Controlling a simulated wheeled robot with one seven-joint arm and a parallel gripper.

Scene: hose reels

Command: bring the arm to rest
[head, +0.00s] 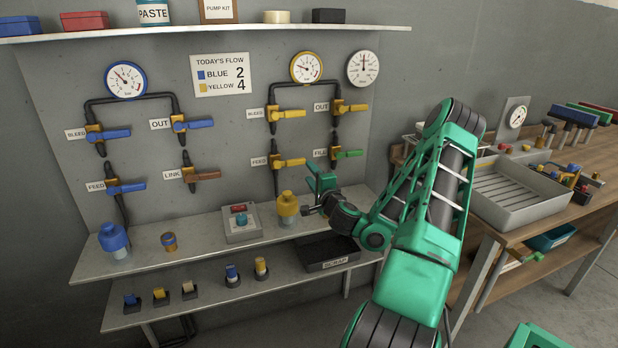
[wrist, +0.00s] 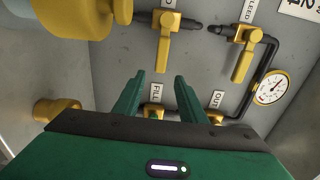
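My arm reaches from the lower right toward the valve panel (head: 230,150). My gripper (head: 320,172) is in front of the panel's lower right part, just left of and below the green-handled FILL valve (head: 347,153). In the wrist view my gripper (wrist: 157,90) has its two green fingers apart, with nothing seen held between them.
The shelf (head: 190,248) also bears a blue bottle (head: 114,240) and a button box (head: 241,222). A black scrap tray (head: 328,254) lies under my wrist. A wooden bench with a grey tray (head: 520,190) stands right of my arm. Yellow FEED (head: 288,161) and OUT (head: 350,107) valves are near.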

